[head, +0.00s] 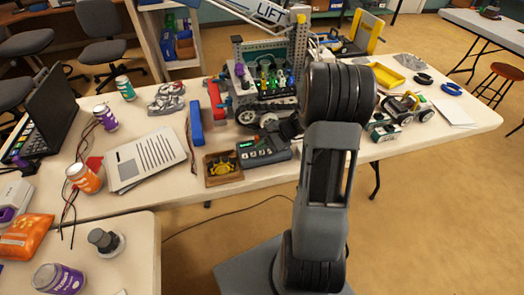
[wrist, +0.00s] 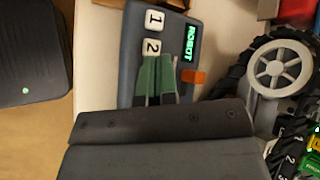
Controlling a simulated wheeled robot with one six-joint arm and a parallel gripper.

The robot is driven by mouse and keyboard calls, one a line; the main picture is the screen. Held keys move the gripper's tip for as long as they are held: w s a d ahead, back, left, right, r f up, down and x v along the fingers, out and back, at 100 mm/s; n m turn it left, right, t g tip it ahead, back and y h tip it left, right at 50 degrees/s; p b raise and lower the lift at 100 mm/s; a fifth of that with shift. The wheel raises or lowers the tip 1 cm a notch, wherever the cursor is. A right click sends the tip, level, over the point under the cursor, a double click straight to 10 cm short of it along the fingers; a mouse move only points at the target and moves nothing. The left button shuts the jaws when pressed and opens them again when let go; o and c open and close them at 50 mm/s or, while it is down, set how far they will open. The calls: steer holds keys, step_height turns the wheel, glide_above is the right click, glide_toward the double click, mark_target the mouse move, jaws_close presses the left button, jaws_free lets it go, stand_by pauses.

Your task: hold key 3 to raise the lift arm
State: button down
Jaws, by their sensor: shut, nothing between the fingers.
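A dark grey control box (head: 264,150) with keys and a lit green display lies near the front edge of the table. In the wrist view the box (wrist: 133,70) shows white keys 1 (wrist: 155,18) and 2 (wrist: 151,47), a display reading "ROBOT" (wrist: 189,42) and an orange button (wrist: 194,77). Key 3 is not visible; my fingers cover the area below key 2. My gripper (wrist: 158,62) is shut and empty, its green-sided fingers over the box at key 2's lower edge. I cannot tell whether they touch. The lift arm (head: 268,12), labelled LIFT, slopes above the wheeled robot (head: 268,72).
The robot's wheel (wrist: 275,68) is close to the right of the box. A small wooden tray (head: 222,179) with yellow parts sits left of the box. A blue bar (head: 196,127) and papers (head: 146,160) lie farther left. A small wheeled vehicle (head: 405,107) stands to the right.

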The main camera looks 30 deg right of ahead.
mark_target(262, 153)
stand_by(0.3)
steer(key=shift+r+p, duration=1.85)
steer(key=shift+r, duration=0.7)
steer(key=shift+f, duration=0.1)
steer(key=s+a+r+n+g+h, duration=0.1)
steer(key=s+n+g+h, duration=0.1)
steer(key=s+n, duration=0.25)
steer(key=s+a+r+n+g+h, duration=0.2)
steer(key=s+n, duration=0.1)
steer(key=s, duration=0.2)
steer(key=s+a+r+n+t+h+p, duration=0.1)
steer(key=s+a+r+n+h, duration=0.1)
steer(key=s+a+r+n, duration=0.1)
steer(key=s+a+r+n+t+h+p, duration=0.1)
steer(key=s+a+r+n+t+h, duration=0.1)
steer(key=r, duration=0.6)
steer(key=s+a+n, duration=0.1)
steer(key=n, duration=0.1)
steer(key=shift+a+r+n, duration=0.25)
steer(key=shift+a+n, duration=0.05)
steer(key=shift+n, duration=0.05)
